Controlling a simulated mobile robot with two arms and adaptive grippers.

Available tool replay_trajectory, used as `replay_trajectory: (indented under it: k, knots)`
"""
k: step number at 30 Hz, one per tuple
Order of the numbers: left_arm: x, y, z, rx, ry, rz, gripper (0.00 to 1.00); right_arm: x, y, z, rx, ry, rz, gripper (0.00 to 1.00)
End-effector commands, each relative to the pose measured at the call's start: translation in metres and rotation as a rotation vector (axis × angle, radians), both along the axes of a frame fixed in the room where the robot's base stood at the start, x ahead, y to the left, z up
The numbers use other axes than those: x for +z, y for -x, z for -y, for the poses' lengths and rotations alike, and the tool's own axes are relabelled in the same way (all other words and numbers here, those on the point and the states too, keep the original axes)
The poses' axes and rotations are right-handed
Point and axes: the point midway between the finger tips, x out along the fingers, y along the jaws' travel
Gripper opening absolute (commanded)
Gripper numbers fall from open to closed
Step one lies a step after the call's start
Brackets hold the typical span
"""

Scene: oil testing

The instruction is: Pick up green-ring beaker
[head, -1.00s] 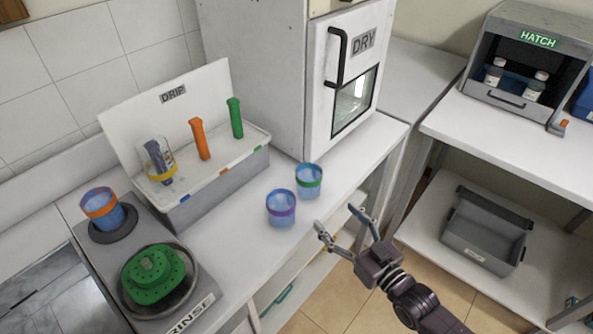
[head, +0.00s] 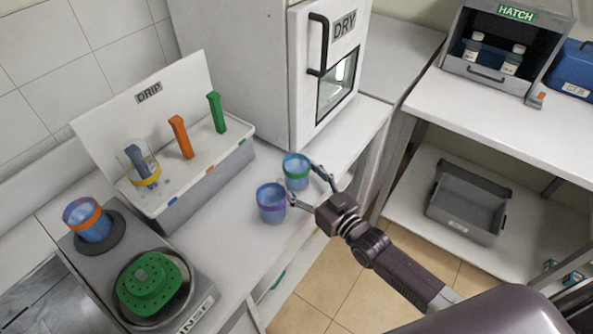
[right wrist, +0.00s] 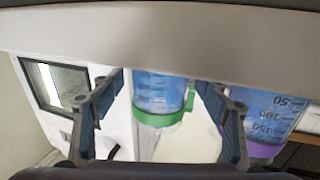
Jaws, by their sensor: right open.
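The green-ring beaker (head: 297,172) is clear blue with a green band and stands upright on the white counter near its front edge. A purple-ring beaker (head: 271,203) stands just to its left and nearer. My right gripper (head: 311,184) is open at the green-ring beaker, its fingers reaching in from the right. In the right wrist view the green-ring beaker (right wrist: 160,95) shows between the two open fingers (right wrist: 160,110), with visible gaps at both sides. The purple-ring beaker (right wrist: 265,115) is outside the finger at the right. My left gripper is not in view.
The dryer (head: 270,80) stands close behind the beakers. The drip rack (head: 205,185) with orange and green pegs and a yellow-ring beaker (head: 143,165) is left. An orange-ring beaker (head: 87,219) and the rinse station (head: 150,285) are further left.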

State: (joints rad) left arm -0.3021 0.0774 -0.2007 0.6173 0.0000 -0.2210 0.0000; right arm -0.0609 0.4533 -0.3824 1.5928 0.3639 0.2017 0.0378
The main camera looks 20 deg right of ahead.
Motion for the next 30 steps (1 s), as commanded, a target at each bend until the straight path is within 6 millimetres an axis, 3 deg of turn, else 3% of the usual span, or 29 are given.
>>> replay_trajectory:
  k: [4, 10, 23, 30]
  knots:
    - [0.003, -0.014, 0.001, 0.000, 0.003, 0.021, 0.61, 0.000, -0.007, -0.003, 0.001, 0.000, -0.001, 0.69]
    - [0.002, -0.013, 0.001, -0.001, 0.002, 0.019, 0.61, -0.001, -0.007, -0.003, 0.001, 0.001, -0.001, 0.69]
    - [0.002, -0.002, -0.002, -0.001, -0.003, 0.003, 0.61, -0.001, -0.007, -0.003, 0.000, 0.001, -0.001, 0.22]
    - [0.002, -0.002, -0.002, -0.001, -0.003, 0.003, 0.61, 0.000, -0.007, -0.003, 0.000, 0.001, 0.000, 0.21]
